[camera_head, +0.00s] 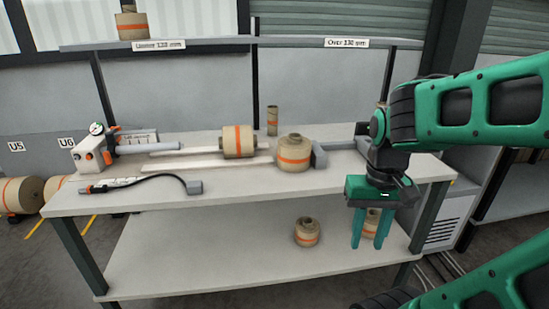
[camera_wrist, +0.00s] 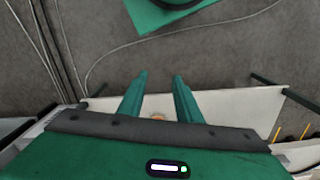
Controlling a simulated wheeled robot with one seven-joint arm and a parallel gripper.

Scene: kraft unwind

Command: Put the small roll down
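My gripper (camera_head: 370,244) points down in front of the workbench's right end, its two green fingers apart. In the wrist view the fingers (camera_wrist: 160,77) stand open with grey floor between their tips. A brown patch, perhaps this roll (camera_wrist: 158,117), shows in the wrist view. Another small roll (camera_head: 307,232) with an orange band sits on the lower shelf. Which one the task means I cannot tell.
The bench top (camera_head: 230,190) holds a banded roll (camera_head: 238,141), a larger roll (camera_head: 294,153), a thin upright core (camera_head: 272,121) and a gauge device (camera_head: 94,152). A roll (camera_head: 131,24) stands on the upper rack. The lower shelf's left (camera_head: 180,255) is clear.

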